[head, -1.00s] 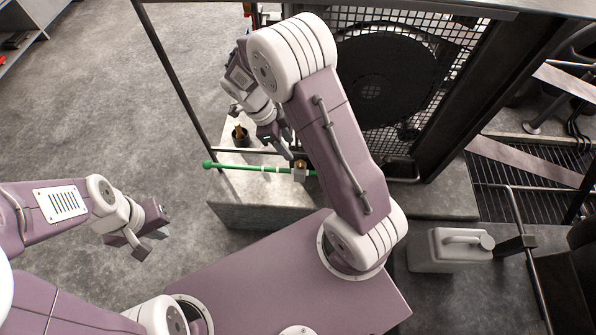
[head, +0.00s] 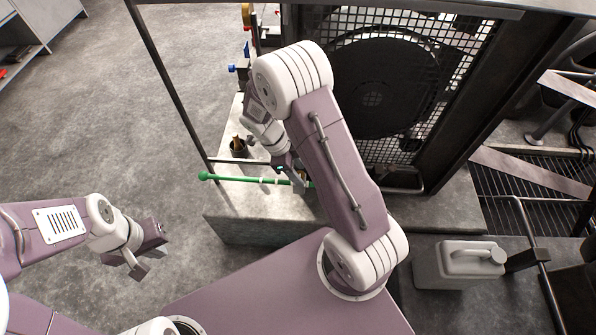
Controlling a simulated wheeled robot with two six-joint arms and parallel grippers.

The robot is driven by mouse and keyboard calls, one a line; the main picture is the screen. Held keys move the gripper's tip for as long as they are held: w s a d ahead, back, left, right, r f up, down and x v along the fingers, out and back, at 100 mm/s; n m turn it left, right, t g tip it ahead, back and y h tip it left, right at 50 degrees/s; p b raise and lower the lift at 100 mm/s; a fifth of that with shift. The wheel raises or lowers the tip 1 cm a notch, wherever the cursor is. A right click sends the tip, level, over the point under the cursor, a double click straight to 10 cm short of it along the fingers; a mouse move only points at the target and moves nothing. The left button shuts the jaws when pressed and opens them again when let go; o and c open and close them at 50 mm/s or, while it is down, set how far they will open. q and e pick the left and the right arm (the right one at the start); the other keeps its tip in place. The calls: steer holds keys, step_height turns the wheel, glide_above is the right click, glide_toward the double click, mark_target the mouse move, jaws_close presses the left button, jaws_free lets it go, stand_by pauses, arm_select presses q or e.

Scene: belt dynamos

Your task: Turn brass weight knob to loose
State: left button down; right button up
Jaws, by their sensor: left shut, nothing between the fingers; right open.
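A green lever (head: 240,180) with a round green end lies level above the pale stone block. The weight with the brass knob sits on the lever's right part. It is almost wholly hidden behind my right gripper and arm, so I cannot see the knob's position. My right gripper (head: 291,175) is open, pointing down at the weight. I cannot tell whether its fingers touch the knob. My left gripper (head: 143,264) is shut and empty, low at the left over the floor, well apart from the lever.
A dark cup (head: 239,152) with brass-coloured pieces stands on the stone block (head: 235,212) behind the lever. A black mesh guard (head: 437,100) with a large dark wheel rises behind my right arm. A grey jug (head: 440,268) stands at the right. Floor at the left is clear.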

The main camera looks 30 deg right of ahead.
jaws_close()
